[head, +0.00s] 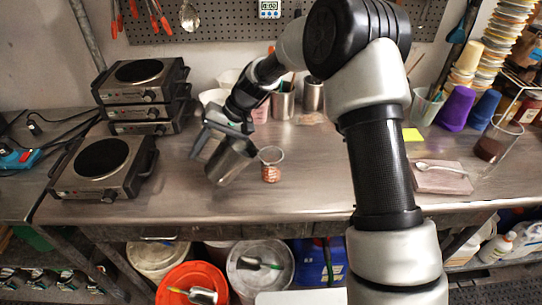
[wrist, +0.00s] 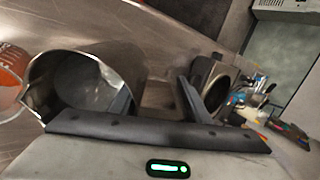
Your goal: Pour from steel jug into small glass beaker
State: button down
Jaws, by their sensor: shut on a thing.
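The steel jug (head: 232,160) is held by my gripper (head: 208,140) just above the bench, tilted with its mouth toward the right. My gripper is shut on it; the exact grip point is hard to make out. The small glass beaker (head: 271,164) stands upright on the bench, just right of the jug's rim, with orange-brown contents in its lower part. In the wrist view the jug (wrist: 85,80) opens toward the left, and the beaker (wrist: 10,75) is cut off at the left edge beside its rim. No falling stream can be made out.
Stacked hot plates (head: 142,90) and a single hot plate (head: 102,167) stand at left. Steel containers (head: 284,101) and white bowls stand behind my gripper. A spoon lies on a pinkish block (head: 440,179) at right, near a glass beaker (head: 494,146) and purple cups. The front middle bench is clear.

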aim_at(215, 136)
jog(key=shift+w+d+r, duration=0.1)
jog(key=shift+d+r, duration=0.05)
jog(key=shift+r, duration=0.2)
jog(key=shift+y, duration=0.3)
jog(key=shift+d+r, duration=0.15)
jog(key=shift+r, duration=0.05)
jog(key=shift+w+d+r+g+y+b, duration=0.1)
jog(key=shift+d+r+y, duration=0.15)
jog(key=shift+r+y, duration=0.35)
jog(key=shift+d+r+g+y+b, duration=0.1)
jog(key=shift+d+r+y, duration=0.2)
jog(key=shift+r+y, duration=0.25)
jog(key=shift+w+d+r+g+y+b, duration=0.1)
jog(key=shift+d+r+y, duration=0.15)
jog(key=shift+r+y, duration=0.35)
dwell(3.8)
